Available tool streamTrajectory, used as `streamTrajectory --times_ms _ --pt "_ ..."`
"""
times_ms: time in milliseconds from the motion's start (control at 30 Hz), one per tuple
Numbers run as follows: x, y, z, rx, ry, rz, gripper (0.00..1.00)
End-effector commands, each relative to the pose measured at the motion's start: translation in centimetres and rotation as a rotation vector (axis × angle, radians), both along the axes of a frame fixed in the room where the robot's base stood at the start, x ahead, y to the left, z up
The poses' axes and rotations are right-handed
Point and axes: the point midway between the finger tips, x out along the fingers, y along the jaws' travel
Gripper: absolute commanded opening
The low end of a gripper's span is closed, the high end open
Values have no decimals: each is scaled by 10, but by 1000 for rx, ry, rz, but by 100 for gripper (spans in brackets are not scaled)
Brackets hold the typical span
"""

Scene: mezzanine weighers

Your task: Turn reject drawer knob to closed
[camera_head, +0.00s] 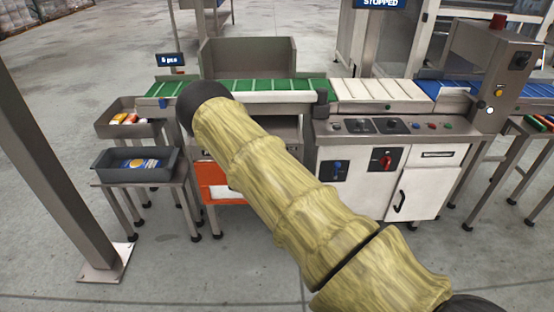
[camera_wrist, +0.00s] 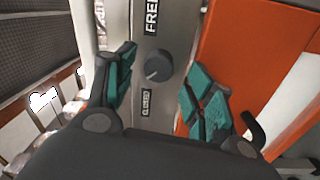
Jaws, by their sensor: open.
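The dark round knob (camera_wrist: 158,65) sits on a grey metal strip (camera_wrist: 150,110) in the wrist view. A "FREE" label (camera_wrist: 151,17) is at one end of the strip and a "CLOSED" label (camera_wrist: 146,103) at the other. A pale mark on the knob's face points toward the lower left. My gripper (camera_wrist: 163,72) is open, with one teal-padded finger on each side of the knob; whether either pad touches it is unclear. The orange drawer front (camera_head: 211,181) shows partly in the head view, where my arm hides the gripper and the knob.
The orange panel (camera_wrist: 240,50) and a black handle (camera_wrist: 252,127) lie beside the right finger. A white cabinet (camera_head: 350,190) with blue and red switches stands right of my arm. Two grey bins (camera_head: 133,178) (camera_head: 103,124) are at left. The floor in front is clear.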

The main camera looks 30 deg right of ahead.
Motion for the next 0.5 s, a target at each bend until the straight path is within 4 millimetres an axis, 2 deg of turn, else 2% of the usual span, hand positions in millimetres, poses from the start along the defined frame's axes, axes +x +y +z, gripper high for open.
streamTrajectory --times_ms 300,500 --pt "-36 23 -1 -1 0 2 54" --pt "-49 31 -2 -2 -1 2 54"
